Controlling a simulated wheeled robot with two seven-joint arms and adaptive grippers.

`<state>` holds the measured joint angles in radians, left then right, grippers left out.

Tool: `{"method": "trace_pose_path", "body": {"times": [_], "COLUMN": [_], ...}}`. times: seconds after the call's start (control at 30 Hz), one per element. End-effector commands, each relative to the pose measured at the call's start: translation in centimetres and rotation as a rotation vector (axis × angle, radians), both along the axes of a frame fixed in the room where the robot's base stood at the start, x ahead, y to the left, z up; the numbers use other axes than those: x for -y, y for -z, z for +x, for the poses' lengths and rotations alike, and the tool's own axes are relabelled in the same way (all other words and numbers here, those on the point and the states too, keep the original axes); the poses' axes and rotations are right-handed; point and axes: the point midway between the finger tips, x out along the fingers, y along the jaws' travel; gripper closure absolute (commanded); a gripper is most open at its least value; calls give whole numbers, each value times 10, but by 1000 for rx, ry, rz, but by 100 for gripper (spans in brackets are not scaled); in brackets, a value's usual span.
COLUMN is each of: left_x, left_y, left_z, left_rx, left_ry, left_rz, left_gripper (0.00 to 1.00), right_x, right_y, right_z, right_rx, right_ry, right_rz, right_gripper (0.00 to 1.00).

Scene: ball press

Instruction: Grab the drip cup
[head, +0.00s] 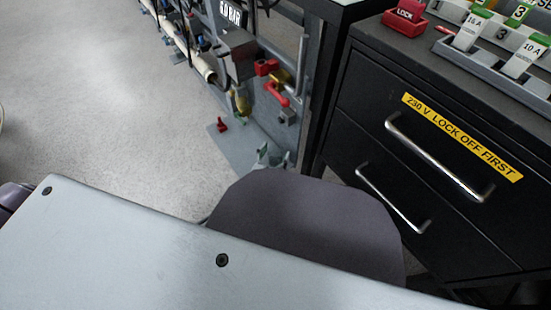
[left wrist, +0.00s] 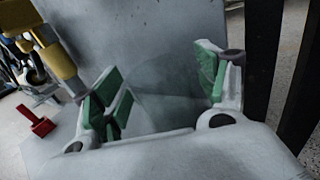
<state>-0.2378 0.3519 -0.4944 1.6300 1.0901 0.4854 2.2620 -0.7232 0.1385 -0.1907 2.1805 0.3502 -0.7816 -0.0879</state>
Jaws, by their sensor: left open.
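My left gripper (head: 274,158) is low beside the grey base plate in the head view, partly hidden behind my arm. In the left wrist view its green-padded fingers (left wrist: 160,90) are wide apart. A faint, see-through grey shape (left wrist: 168,80) shows between them; I cannot tell whether it is the drip cup or only shading on the grey panel. No cup is clear in the head view. A small red piece with an upright stem (head: 222,125) stands on the plate, left of the gripper; it also shows in the left wrist view (left wrist: 40,126). My right gripper is out of view.
A grey panel with pipes, a brass fitting (head: 243,101) and red handles (head: 277,94) rises behind the gripper. A black drawer cabinet (head: 440,190) with silver handles and a dark post stand close on the right. The floor (head: 100,100) at left is clear.

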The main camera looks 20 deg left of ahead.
Motion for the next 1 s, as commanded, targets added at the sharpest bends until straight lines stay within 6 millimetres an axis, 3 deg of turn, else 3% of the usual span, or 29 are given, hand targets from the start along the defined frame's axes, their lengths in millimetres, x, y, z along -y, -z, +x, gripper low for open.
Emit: {"method": "trace_pose_path", "body": {"times": [0.5, 0.87, 1.0], "left_x": [0, 0, 0], "left_y": [0, 0, 0], "left_z": [2, 2, 2], "left_rx": [-1, -1, -1], "left_ry": [0, 1, 0], "left_rz": [0, 0, 0], "left_gripper": [27, 73, 75], "right_x": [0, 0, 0], "right_y": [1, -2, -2], "right_z": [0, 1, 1], "right_rx": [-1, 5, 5], "right_ry": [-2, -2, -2], "right_rz": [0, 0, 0], "right_gripper": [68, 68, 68]}}
